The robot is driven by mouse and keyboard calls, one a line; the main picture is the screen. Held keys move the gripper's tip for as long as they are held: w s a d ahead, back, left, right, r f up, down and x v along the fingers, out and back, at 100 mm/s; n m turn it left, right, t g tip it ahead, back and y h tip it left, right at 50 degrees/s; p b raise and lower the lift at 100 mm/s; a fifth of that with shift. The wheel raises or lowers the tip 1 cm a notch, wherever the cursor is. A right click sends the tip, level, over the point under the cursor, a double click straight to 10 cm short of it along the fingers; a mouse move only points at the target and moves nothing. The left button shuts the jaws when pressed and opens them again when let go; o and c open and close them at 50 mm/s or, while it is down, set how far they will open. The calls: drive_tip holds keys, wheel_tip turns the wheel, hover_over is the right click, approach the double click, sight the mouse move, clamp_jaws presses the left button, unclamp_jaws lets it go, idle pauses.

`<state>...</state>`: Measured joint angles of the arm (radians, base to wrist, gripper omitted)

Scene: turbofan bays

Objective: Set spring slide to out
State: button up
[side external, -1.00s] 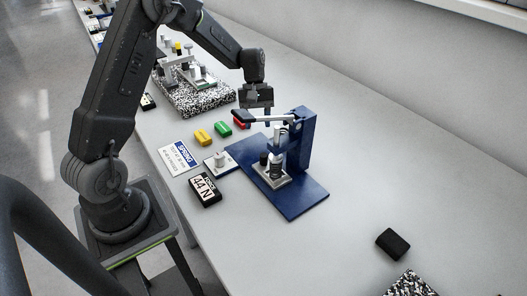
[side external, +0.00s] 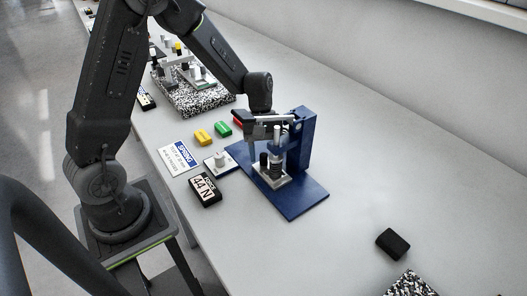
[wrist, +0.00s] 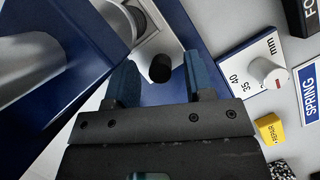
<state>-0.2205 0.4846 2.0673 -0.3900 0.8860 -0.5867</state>
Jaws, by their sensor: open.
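The blue spring press (side external: 299,142) stands on its blue base on the table. Its silver slide plate (side external: 284,185) sits on the base, carrying a dark spring (side external: 276,170) and a black knob (side external: 264,158). My gripper (side external: 265,136) is above the slide, close to the press head and its lever, and points down. In the wrist view my gripper (wrist: 161,77) is open. The black knob (wrist: 160,68) shows between its two blue fingertips, which do not visibly touch it. The slide plate (wrist: 152,32) runs up from the knob there. The gripper partly hides the press lever in the side view.
A millimetre scale plate with a white knob (side external: 220,159) joins the base's left side. A black "44 N" display (side external: 205,190), a SPRING card (side external: 179,159), and yellow (side external: 203,137) and green (side external: 223,128) blocks lie left. A black block (side external: 393,244) lies front right; the table between is clear.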

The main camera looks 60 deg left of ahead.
clamp_jaws()
idle(0.4)
drive_tip(key=shift+a, duration=0.15)
